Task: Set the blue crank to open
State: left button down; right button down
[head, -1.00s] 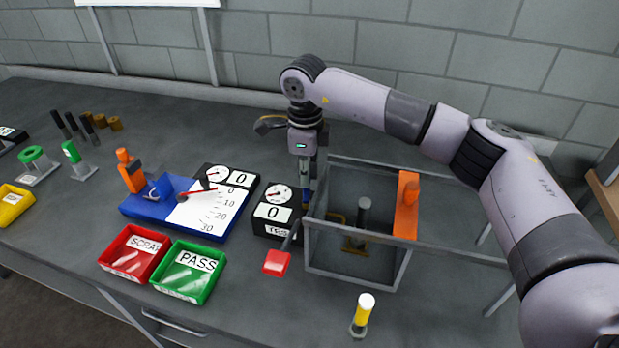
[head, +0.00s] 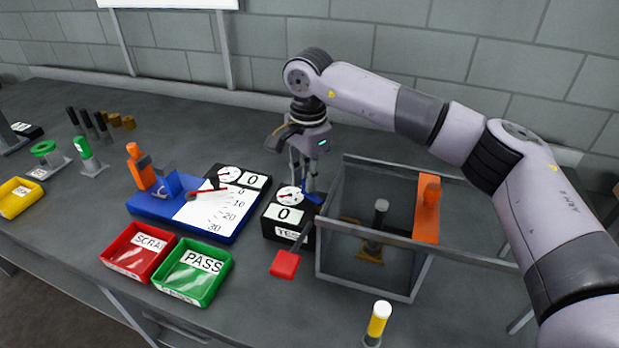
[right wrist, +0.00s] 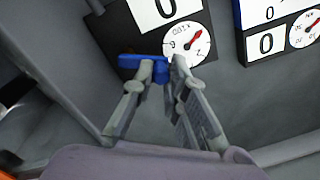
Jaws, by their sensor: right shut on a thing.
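The blue crank (head: 313,198) is on the right side of the black tester box (head: 284,225), which has a dial and a "0" display. My right gripper (head: 304,186) points down at the crank and is shut on it. In the right wrist view the crank (right wrist: 142,67) shows as a blue bar beside the dial, with my right gripper's fingertips (right wrist: 163,73) closed around its near part. The fingers partly hide the crank. No open or shut mark for it is readable. My left gripper is not in view.
A grey open-framed enclosure (head: 325,250) with an orange block (head: 427,222) stands close right of the crank. A red-ended lever (head: 285,264) sticks out in front of the tester. A blue gauge base (head: 160,208), a red SCRAP bin (head: 112,257) and a green PASS bin (head: 190,290) lie left.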

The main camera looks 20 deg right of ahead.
jog(key=shift+a+r+n, duration=0.1)
jog(key=shift+a+n, duration=0.1)
jog(key=shift+n, duration=0.3)
jog(key=c, duration=1.6)
grip_release()
jog(key=shift+o, duration=0.2)
jog(key=shift+s, duration=0.1)
notch_tip(320, 180, up, 12)
jog(key=shift+s, duration=0.2)
jog(key=shift+d, duration=0.1)
